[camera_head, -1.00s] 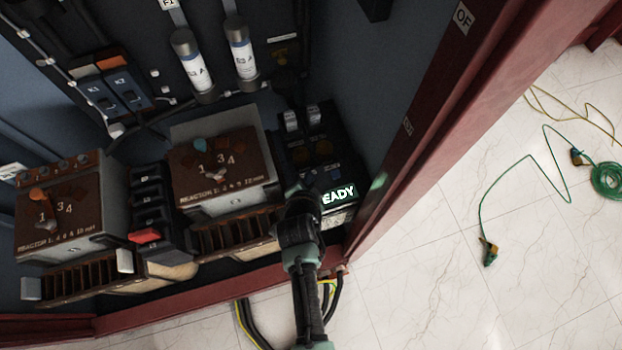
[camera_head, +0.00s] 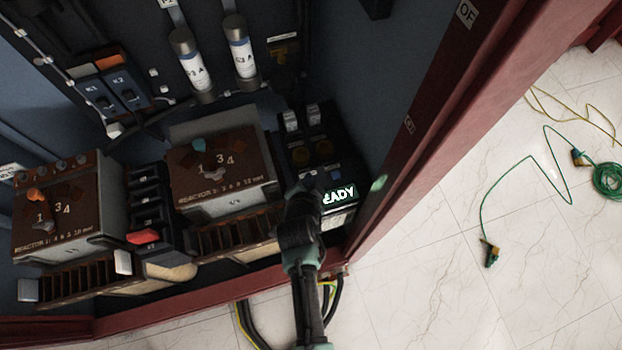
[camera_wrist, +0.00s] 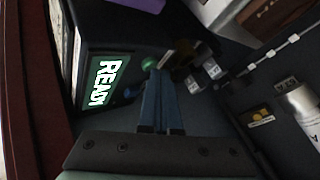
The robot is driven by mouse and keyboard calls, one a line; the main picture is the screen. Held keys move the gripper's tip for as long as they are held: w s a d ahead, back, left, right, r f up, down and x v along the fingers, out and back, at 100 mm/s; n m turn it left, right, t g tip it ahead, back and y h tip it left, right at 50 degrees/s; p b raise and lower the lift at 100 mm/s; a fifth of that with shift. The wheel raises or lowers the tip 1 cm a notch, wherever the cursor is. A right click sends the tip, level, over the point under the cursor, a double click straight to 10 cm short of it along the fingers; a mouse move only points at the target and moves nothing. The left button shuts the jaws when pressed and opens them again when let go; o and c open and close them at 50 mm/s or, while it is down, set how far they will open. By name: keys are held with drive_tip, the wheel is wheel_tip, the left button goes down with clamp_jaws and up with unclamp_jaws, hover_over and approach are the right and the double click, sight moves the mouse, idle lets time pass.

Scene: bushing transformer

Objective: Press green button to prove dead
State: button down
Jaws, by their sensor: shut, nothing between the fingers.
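A black unit (camera_head: 335,131) with a lit green READY display (camera_head: 338,195) stands at the lower right inside the cabinet. The READY display also shows at the left in the wrist view (camera_wrist: 108,81). A round green button (camera_wrist: 148,62) sits on the unit's face in the wrist view, right by my fingertips. My gripper (camera_wrist: 167,66) is shut and empty, its two blue-grey fingers side by side. I cannot tell whether the tips touch the button. In the head view my gripper (camera_head: 304,190) is in front of the unit and hides the button.
A small blue button (camera_head: 336,174) and dark round knobs (camera_head: 323,147) are on the same unit. A brown-faced reactor box (camera_head: 218,165) stands just left of it. The red cabinet frame (camera_head: 420,130) borders it on the right. Green cable (camera_head: 552,170) lies on the open floor.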

drive_tip(key=shift+f+b, duration=0.55)
drive_tip(key=shift+f, duration=0.15)
drive_tip(key=shift+r, duration=0.15)
idle(0.3)
drive_tip(key=shift+s+d+r+p, duration=0.1)
drive_tip(key=shift+r+p, duration=0.75)
drive_tip(key=shift+r, duration=0.2)
wheel_tip(320, 180, up, 5)
drive_tip(key=p, duration=0.4)
drive_tip(key=shift+p, duration=0.4)
